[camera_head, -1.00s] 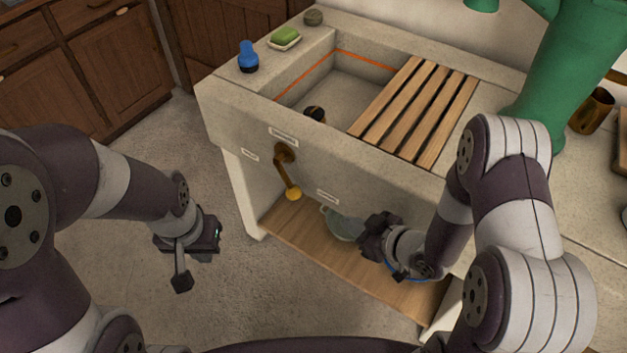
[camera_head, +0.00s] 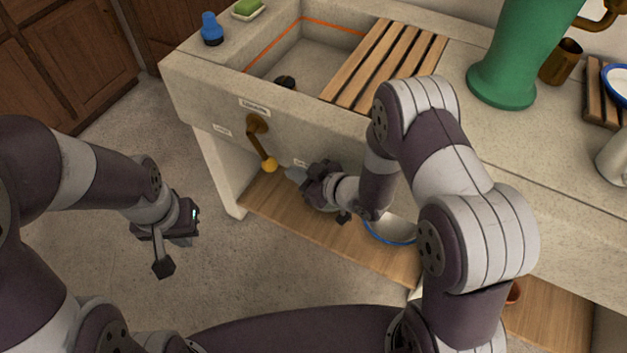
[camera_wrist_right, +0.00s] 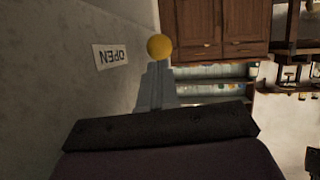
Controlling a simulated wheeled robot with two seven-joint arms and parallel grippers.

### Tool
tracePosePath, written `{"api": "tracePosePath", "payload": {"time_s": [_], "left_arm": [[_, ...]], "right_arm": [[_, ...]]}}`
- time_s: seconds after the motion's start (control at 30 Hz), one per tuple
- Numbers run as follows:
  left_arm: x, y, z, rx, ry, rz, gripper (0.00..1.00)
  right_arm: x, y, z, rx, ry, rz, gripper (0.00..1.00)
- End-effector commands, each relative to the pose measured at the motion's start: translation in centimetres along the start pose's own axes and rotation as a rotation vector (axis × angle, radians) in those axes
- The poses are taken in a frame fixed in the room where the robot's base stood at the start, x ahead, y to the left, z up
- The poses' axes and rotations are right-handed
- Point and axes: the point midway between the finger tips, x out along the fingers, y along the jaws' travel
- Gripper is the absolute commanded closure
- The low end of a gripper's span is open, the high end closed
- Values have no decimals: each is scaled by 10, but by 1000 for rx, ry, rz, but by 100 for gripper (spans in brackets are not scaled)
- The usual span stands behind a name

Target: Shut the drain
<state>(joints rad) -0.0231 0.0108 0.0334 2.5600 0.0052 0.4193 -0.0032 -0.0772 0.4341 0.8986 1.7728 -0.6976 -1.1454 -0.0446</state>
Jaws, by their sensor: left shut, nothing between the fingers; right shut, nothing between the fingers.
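A brass drain lever (camera_head: 258,138) with a yellow knob (camera_head: 269,165) is mounted on the front of the stone sink (camera_head: 205,115). It hangs down, tilted to the right. The yellow knob also shows in the right wrist view (camera_wrist_right: 159,47), just beyond the fingertips, beside a label reading OPEN (camera_wrist_right: 111,56). My right gripper (camera_head: 292,174) is shut and empty, close to the right of the knob; whether it touches cannot be told. In the right wrist view its fingers (camera_wrist_right: 156,84) point at the knob. My left gripper (camera_head: 190,220) is shut and empty, over the floor at the left.
A slatted wooden rack (camera_head: 385,65) covers the sink's right part. A dark round object (camera_head: 285,82) is in the basin. A blue bottle (camera_head: 212,29) and green soap (camera_head: 247,8) sit on the rim. A white bowl with blue rim (camera_head: 392,232) is on the shelf (camera_head: 330,235) below.

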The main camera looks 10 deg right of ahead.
Motion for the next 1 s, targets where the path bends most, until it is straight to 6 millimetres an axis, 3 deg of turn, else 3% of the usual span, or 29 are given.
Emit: {"api": "tracePosePath", "payload": {"time_s": [0.1,0.3,0.77,1.0], "left_arm": [[7,0,1,0,0,0,100],[10,0,1,0,0,0,100],[11,0,1,0,0,0,100],[32,0,4,0,0,0,100]], "right_arm": [[23,-1,2,-1,0,-2,100],[43,0,0,0,1,0,100],[46,0,1,1,3,0,100],[55,-2,10,11,64,0,100]]}}
